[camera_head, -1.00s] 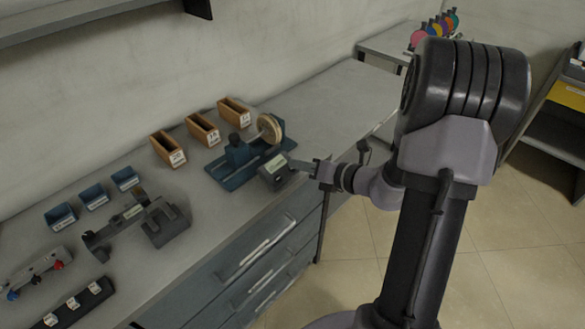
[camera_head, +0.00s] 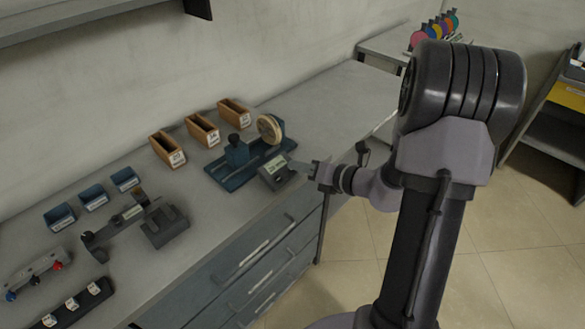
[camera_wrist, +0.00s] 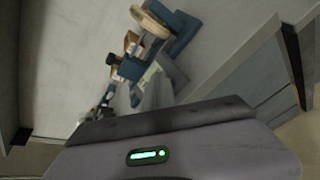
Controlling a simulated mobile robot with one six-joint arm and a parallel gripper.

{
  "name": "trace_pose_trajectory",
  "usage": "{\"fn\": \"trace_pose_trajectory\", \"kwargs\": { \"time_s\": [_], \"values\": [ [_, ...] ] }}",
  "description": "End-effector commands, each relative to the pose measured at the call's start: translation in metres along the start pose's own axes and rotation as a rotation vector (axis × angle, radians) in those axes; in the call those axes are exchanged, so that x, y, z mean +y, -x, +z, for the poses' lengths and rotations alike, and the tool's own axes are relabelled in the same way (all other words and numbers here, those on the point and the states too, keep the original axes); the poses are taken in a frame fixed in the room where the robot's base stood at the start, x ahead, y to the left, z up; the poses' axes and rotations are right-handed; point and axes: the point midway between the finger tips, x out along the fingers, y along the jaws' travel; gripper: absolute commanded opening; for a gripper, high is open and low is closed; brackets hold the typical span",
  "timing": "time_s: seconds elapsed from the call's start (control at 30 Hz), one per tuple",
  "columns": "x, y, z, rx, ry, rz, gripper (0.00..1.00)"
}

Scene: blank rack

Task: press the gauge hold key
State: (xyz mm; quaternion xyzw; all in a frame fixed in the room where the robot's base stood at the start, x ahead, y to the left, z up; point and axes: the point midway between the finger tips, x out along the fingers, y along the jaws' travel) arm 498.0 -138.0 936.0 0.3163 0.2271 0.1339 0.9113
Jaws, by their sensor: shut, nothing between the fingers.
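The gauge (camera_head: 278,171) is a small dark grey box with a pale display, at the bench's front edge beside a blue fixture (camera_head: 238,171). My gripper (camera_head: 297,166) is shut and empty, its fingertips at the gauge's right side. The head view does not show whether they touch it. In the wrist view my shut fingers (camera_wrist: 157,92) point at a grey box, partly hidden behind them, which appears to be the gauge (camera_wrist: 174,74). The hold key cannot be made out in either view.
The blue fixture carries a beige wheel (camera_head: 270,129). Several orange bins (camera_head: 202,130) stand behind it. Blue bins (camera_head: 94,197) and a dark grey device (camera_head: 165,228) are to the left. The bench top at the back right is clear.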

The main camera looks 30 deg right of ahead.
Motion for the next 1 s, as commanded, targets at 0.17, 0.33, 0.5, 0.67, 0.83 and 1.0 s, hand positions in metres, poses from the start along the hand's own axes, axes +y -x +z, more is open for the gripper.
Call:
{"fn": "trace_pose_trajectory", "kwargs": {
  "time_s": [0.17, 0.33, 0.5, 0.67, 0.83, 1.0],
  "values": [
    [0.002, 0.002, 0.001, 0.001, 0.000, 0.000, 0.00],
    [0.007, 0.008, 0.007, 0.001, 0.000, 0.000, 0.00],
    [0.008, 0.011, 0.008, 0.001, 0.000, 0.000, 0.00],
    [0.008, 0.010, 0.007, 0.001, 0.000, 0.000, 0.00],
    [0.012, 0.016, 0.012, 0.000, -0.001, -0.001, 0.00],
    [0.022, 0.028, 0.022, 0.000, -0.001, -0.001, 0.00]
  ]
}}
